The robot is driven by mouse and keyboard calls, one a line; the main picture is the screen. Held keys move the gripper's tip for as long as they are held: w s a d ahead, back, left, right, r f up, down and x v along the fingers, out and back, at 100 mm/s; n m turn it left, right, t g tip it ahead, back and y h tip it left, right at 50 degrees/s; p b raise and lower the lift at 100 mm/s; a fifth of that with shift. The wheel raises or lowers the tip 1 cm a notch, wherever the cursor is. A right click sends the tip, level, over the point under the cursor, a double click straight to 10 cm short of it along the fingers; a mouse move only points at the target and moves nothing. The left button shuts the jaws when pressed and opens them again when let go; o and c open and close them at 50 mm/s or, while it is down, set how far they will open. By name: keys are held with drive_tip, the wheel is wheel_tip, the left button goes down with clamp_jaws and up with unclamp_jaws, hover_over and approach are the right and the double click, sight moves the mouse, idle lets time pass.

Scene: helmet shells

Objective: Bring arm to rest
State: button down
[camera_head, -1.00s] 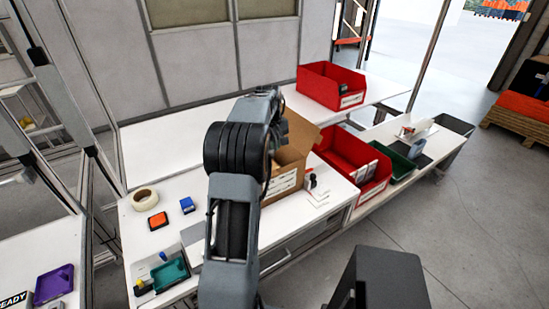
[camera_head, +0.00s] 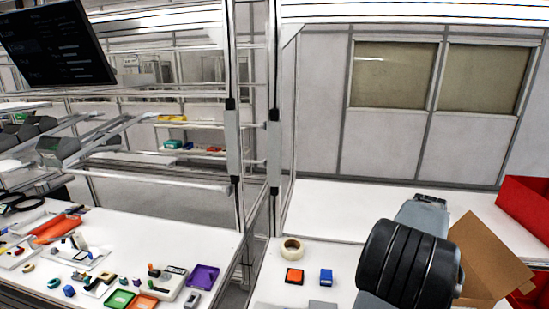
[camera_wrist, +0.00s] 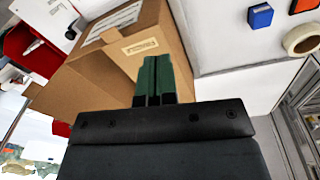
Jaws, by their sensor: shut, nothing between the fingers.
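My gripper (camera_wrist: 155,78) shows in the wrist view with its green-tipped fingers shut together and nothing between them. It points towards an open cardboard box (camera_wrist: 95,65) and appears in front of it. I cannot tell whether they touch. In the head view my arm's dark rounded joint stands at the lower right, in front of the white table (camera_head: 335,205), and partly covers the cardboard box (camera_head: 488,255). My gripper itself is hidden in the head view.
A tape roll (camera_head: 291,249), an orange block (camera_head: 294,276) and a blue block (camera_head: 326,276) lie left of my arm. A red bin (camera_head: 527,200) is at the right edge. The left table holds several small parts and a purple tray (camera_head: 202,276). Upright posts stand between the tables.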

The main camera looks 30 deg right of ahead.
drive_tip(key=w+a+n+t, duration=0.1)
drive_tip(key=w+a, duration=0.3)
drive_tip(key=a, duration=0.4)
drive_tip(key=w+a+r+n, duration=0.1)
drive_tip(key=w+a+n, duration=0.1)
drive_tip(key=w+a, duration=0.45)
drive_tip(key=w+a+n+t, duration=0.1)
drive_tip(key=w+a, duration=0.1)
drive_tip(key=a, duration=0.7)
drive_tip(key=a+r+n+t, duration=0.1)
drive_tip(key=a+n, duration=0.2)
drive_tip(key=a, duration=0.7)
drive_tip(key=a+r+n+t+y, duration=0.1)
drive_tip(key=a+n, duration=0.3)
drive_tip(key=a, duration=0.7)
drive_tip(key=shift+s+a+r+t, duration=0.3)
drive_tip(key=shift+s+t, duration=0.1)
drive_tip(key=shift+t, duration=0.1)
drive_tip(key=shift+d, duration=0.2)
